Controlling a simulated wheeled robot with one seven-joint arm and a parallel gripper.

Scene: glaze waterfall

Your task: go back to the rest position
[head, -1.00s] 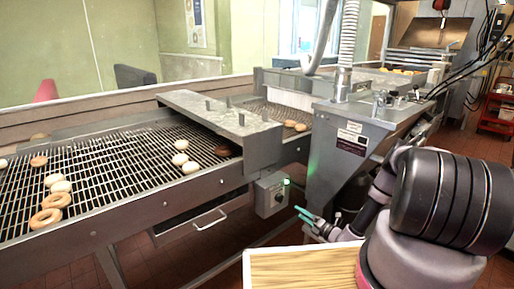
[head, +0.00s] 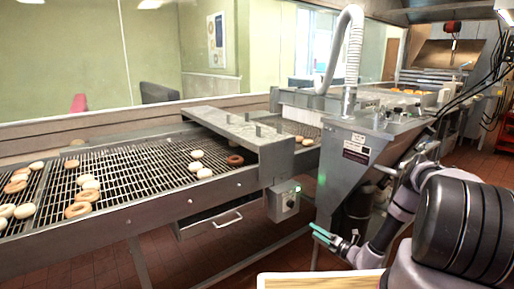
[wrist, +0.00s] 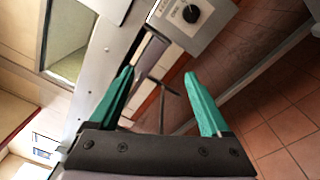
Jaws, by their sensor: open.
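My gripper (head: 322,234) is at the end of my arm at the right of the head view, low in front of the conveyor line and beside the control box. In the wrist view my gripper (wrist: 160,100) shows two teal fingers spread wide apart with nothing between them. The fingers are open and empty. The control box (wrist: 192,15) and the conveyor's side rail are beyond the fingertips.
The mesh conveyor (head: 130,172) carries white and brown rings. A grey hood (head: 235,128) spans it. The control box (head: 284,201) hangs from the rail. A light wooden-topped surface (head: 320,281) lies at the bottom edge. The tiled floor (wrist: 280,120) is open below.

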